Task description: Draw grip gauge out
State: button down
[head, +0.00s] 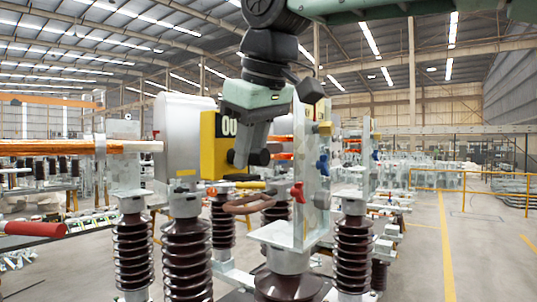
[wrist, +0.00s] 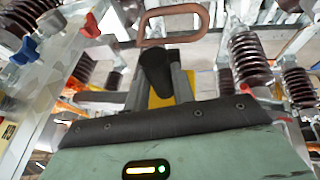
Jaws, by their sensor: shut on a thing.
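My gripper (head: 243,160) points down beside a yellow plate marked with black digits (head: 214,146). Its two fingers are closed around a black cylindrical grip, which I take to be the grip gauge (head: 259,157). In the wrist view the black grip (wrist: 156,72) sits between the fingers, with a yellow part (wrist: 160,98) behind it. A brown loop (head: 250,204) lies below the gripper and shows beyond the fingertips in the wrist view (wrist: 172,12). How far the gauge sits in its seat is hidden.
An upright metal plate (head: 312,195) with red (head: 298,192), blue (head: 323,166) and yellow knobs stands close right of my gripper. Ribbed brown insulators (head: 187,258) stand below. A wooden-coloured bar (head: 80,147) is at left. Open floor lies to the right.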

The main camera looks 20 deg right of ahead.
jog(key=shift+s+a, duration=0.45)
jog(key=shift+a, duration=0.15)
jog(key=shift+s+a, duration=0.4)
jog(key=shift+a, duration=0.2)
